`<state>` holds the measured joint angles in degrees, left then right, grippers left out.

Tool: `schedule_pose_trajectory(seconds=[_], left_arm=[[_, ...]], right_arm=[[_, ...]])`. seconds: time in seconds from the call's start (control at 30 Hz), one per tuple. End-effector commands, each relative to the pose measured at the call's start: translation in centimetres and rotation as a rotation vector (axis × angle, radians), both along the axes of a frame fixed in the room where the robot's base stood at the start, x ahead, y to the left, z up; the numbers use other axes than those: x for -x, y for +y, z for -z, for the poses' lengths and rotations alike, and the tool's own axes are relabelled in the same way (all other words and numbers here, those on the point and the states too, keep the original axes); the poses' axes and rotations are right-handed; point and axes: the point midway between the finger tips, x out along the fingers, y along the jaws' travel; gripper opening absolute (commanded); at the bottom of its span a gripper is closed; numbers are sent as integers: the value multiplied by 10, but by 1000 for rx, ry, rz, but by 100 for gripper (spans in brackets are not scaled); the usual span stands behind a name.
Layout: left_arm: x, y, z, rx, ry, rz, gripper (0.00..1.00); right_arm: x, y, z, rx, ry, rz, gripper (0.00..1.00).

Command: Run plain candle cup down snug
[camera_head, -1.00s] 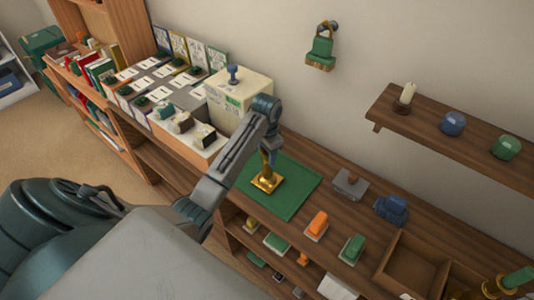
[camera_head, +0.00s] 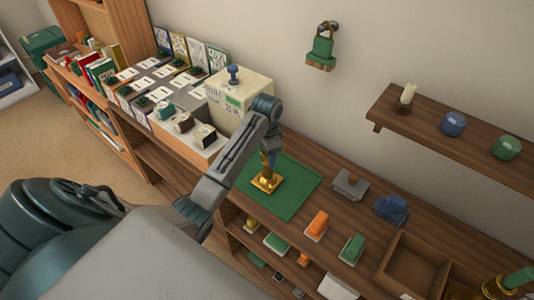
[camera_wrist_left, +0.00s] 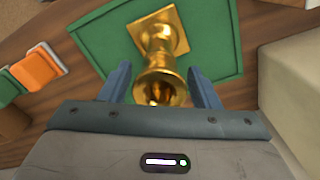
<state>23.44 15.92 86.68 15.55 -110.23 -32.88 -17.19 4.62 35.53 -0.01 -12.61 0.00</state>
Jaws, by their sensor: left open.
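A brass candlestick (camera_head: 266,184) with a square foot stands upright on a green mat (camera_head: 300,190) on the wooden bench. In the left wrist view its flared, open candle cup (camera_wrist_left: 160,88) is at the near end, with the stem and square foot beyond. My left gripper (camera_head: 269,157) is above the candlestick, pointing down. Its two fingers (camera_wrist_left: 162,84) are open, one on each side of the cup, with a visible gap at each side. Whether the cup sits fully down on the stem cannot be told. My right gripper is not in view.
A cream box (camera_head: 238,95) stands close behind and left of the arm. A grey block with a knob (camera_head: 350,185), a blue object (camera_head: 391,209) and an open wooden tray (camera_head: 412,268) lie to the right. Another brass candlestick (camera_head: 496,287) with a green candle is at far right.

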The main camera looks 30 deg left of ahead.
Motion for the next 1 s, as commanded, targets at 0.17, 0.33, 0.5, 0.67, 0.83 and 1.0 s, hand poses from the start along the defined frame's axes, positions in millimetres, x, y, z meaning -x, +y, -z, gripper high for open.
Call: schedule_pose_trajectory(seconds=[0.17,0.33,0.5,0.67,0.83,1.0], left_arm=[[0,-1,0,0,0,-236,56],[0,-1,0,0,0,-462,56],[0,-2,0,0,0,-689,56],[0,-2,0,0,0,-876,56],[0,-2,0,0,0,-952,56],[0,-2,0,0,0,-952,56]], right_arm=[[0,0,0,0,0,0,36],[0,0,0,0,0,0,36],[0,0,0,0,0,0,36],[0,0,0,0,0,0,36],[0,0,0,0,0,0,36],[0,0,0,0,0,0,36]])
